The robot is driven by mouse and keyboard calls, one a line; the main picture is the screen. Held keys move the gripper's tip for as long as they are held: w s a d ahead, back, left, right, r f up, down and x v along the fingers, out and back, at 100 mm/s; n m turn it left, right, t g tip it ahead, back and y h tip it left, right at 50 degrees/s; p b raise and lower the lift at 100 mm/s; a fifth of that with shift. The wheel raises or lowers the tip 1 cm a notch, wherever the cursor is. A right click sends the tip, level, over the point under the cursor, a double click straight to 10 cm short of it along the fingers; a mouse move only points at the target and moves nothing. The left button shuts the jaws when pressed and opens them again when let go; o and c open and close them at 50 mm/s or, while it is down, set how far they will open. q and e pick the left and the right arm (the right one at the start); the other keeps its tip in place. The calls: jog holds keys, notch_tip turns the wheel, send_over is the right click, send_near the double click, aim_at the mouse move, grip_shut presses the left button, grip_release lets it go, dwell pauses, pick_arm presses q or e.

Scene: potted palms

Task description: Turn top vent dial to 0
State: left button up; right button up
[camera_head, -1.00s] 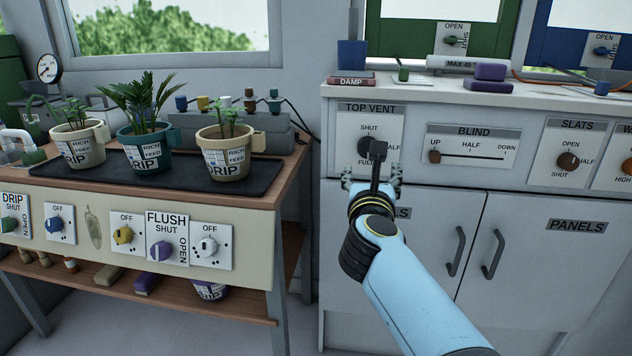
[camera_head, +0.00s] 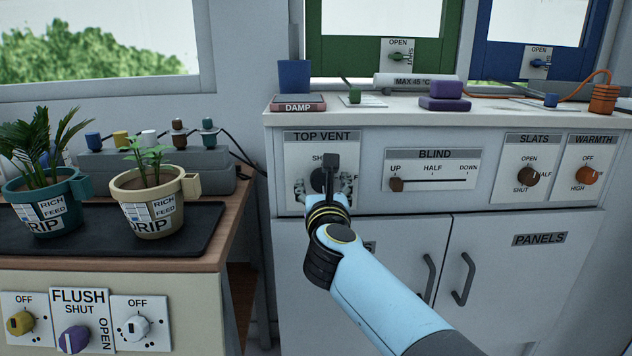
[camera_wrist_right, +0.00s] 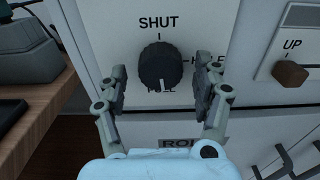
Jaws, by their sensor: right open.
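The top vent dial (camera_wrist_right: 160,66) is a round black knob on a pale panel marked SHUT at top, HALF at right and FULL below. Its white mark points down toward FULL in the right wrist view. In the head view, the dial (camera_head: 317,181) is partly hidden by my right gripper (camera_head: 325,187). In the wrist view, my right gripper (camera_wrist_right: 159,86) is open, one finger on each side of the dial, with visible gaps between fingers and knob. I cannot tell how far in front of the panel the fingertips are. My left gripper is not in view.
The BLIND slider (camera_head: 397,185) is right of the dial, with SLATS (camera_head: 528,176) and WARMTH (camera_head: 587,175) knobs beyond. A DAMP box (camera_head: 298,104) lies on the counter above. The potted-plant bench (camera_head: 233,215) stands at left; cupboard handles (camera_head: 462,279) are below.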

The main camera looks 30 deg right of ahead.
jog(key=shift+c, duration=1.5)
jog(key=c, duration=0.7)
jog(key=shift+c, duration=0.8)
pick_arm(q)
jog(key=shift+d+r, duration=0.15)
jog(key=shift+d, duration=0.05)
pick_arm(e)
jog(key=shift+r, duration=0.1)
